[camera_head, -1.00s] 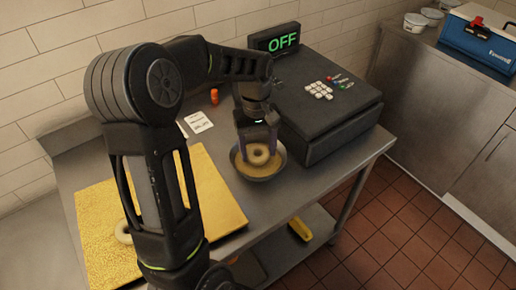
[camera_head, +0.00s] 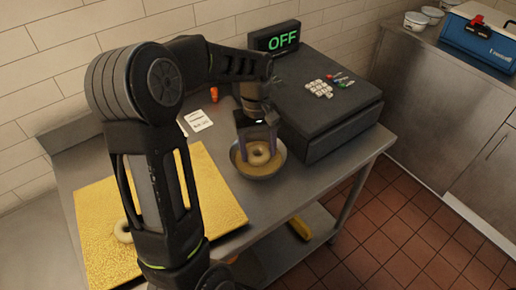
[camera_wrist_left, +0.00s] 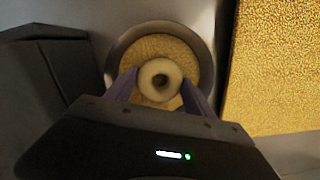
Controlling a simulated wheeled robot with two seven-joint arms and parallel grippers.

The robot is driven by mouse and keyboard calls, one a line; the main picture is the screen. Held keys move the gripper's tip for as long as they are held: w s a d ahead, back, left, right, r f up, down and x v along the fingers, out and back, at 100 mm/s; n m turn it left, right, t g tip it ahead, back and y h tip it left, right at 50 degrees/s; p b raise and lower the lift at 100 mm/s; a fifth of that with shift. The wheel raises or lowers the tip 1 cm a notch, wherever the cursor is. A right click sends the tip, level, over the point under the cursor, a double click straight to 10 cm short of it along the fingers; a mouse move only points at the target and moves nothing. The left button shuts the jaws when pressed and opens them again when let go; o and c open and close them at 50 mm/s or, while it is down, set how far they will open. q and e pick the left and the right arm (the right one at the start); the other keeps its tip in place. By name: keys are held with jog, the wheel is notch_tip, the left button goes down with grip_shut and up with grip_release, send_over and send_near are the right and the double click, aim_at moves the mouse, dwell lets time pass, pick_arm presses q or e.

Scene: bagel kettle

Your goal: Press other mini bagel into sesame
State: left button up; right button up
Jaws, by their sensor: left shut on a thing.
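A pale mini bagel (camera_head: 259,153) is between the purple-grey fingers of my left gripper (camera_head: 257,148), over the bowl of sesame (camera_head: 280,168). The bagel also shows in the left wrist view (camera_wrist_left: 160,79), with a finger at each side, inside the outline of the bowl (camera_wrist_left: 112,58). The gripper is shut on it. Whether the bagel touches the sesame, I cannot tell. Another pale bagel (camera_head: 123,231) lies on the yellow grainy board (camera_head: 100,205) at the left, partly hidden by my left arm. My right gripper is not in view.
A dark machine (camera_head: 335,115) with an OFF display (camera_head: 284,40) stands right of the bowl. A white paper (camera_head: 197,121) and an orange bottle (camera_head: 214,95) are behind. The metal table (camera_head: 235,205) is bare in front of the bowl. A blue box (camera_head: 480,38) sits on the far counter.

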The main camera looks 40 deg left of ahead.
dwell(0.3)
pick_arm(q)
notch_tip(320, 180, up, 5)
jog(key=p, duration=0.4)
jog(key=shift+r, duration=0.2)
notch_tip(320, 180, up, 5)
jog(key=p, duration=0.3)
jog(key=shift+f+p, duration=0.15)
jog(key=shift+p, duration=0.15)
